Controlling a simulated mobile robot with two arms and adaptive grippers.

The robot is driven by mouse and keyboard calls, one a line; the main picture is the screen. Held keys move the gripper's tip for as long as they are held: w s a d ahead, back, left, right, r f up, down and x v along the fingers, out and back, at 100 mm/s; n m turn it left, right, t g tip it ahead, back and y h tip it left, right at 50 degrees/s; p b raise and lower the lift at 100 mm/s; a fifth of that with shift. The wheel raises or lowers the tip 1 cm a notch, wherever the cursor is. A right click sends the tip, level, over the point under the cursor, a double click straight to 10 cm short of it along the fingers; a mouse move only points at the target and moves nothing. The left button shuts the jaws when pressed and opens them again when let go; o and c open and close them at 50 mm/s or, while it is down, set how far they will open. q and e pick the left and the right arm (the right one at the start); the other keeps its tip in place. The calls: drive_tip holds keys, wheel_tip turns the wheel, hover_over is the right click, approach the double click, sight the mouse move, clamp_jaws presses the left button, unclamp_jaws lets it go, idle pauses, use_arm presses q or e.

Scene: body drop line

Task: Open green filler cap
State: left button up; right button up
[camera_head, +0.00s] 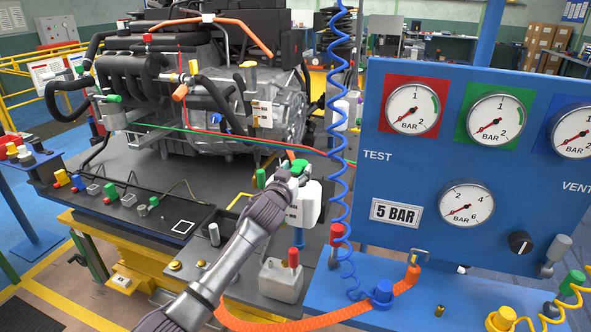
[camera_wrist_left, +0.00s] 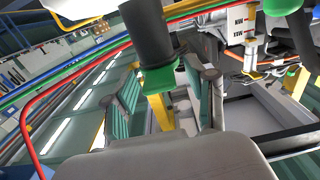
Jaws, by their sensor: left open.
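A green cap (camera_head: 299,166) sits at the top of a white container (camera_head: 308,207) right of centre in the head view. My left gripper (camera_head: 286,179) is at that cap, its fingers partly covering it and the container's top. In the left wrist view my two fingers, with teal pads, stand apart. A green piece (camera_wrist_left: 160,78) under a dark cylinder (camera_wrist_left: 147,30) shows between them; I cannot tell whether the fingers touch it. My right gripper is not in view.
A blue gauge panel (camera_head: 400,235) stands to the right, with a coiled blue hose (camera_head: 337,130) hanging close to my left gripper. An engine (camera_head: 180,90) stands behind on the dark bench. A grey container with a red cap (camera_head: 282,280) stands in front. Red and green lines cross behind.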

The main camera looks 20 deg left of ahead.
use_arm(q)
drive_tip(key=c, duration=0.7)
drive_tip(key=shift+s+r, duration=0.15)
clamp_jaws()
drive_tip(key=shift+r, duration=0.1)
